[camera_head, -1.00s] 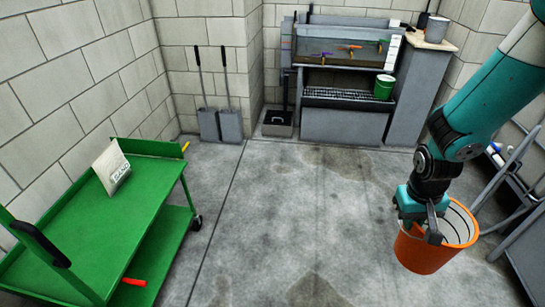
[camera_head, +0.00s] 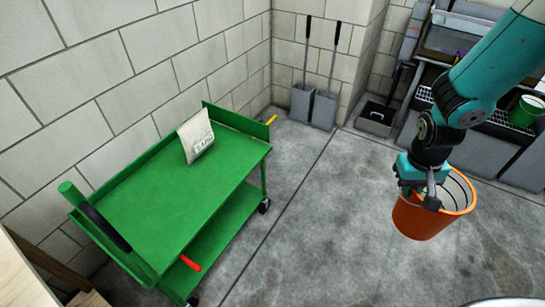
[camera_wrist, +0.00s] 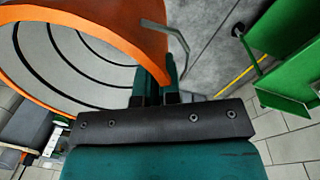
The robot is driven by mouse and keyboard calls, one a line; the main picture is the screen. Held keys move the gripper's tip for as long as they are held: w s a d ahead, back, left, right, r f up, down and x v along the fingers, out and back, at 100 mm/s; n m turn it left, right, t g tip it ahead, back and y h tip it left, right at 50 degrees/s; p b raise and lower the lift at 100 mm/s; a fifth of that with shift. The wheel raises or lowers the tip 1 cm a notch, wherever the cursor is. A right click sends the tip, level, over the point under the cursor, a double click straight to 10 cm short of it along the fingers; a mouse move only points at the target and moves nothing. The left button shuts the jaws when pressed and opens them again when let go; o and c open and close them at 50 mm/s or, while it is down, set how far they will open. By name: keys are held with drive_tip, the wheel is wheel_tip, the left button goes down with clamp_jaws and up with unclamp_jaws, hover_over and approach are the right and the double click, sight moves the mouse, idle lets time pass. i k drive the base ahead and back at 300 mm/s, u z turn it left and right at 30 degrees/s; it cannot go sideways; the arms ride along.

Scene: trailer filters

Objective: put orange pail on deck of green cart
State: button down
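The orange pail (camera_head: 420,218) hangs upright from my gripper (camera_head: 430,198) at the right of the head view, above the concrete floor. My gripper is shut on the pail's rim; in the wrist view the pail's orange rim (camera_wrist: 110,22) runs between the fingers (camera_wrist: 155,88), and its pale inside looks empty. The green cart stands at the left, apart from the pail. Its upper deck (camera_head: 165,215) is mostly bare, with a pale sack (camera_head: 196,136) standing near its far end. Part of the cart also shows in the wrist view (camera_wrist: 290,72).
A red-handled item (camera_head: 190,263) lies on the cart's lower shelf. The cart has a raised end with a black handle (camera_head: 106,228). Two long-handled pans (camera_head: 313,106) lean on the back wall by a dark bin (camera_head: 376,119). A green bucket (camera_head: 525,111) sits at right. Floor between cart and pail is clear.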

sight(169, 189)
drive_tip(key=u, duration=0.75)
drive_tip(key=i, duration=0.7)
drive_tip(key=u, duration=0.75)
drive_tip(key=i, duration=0.5)
drive_tip(key=z, duration=0.05)
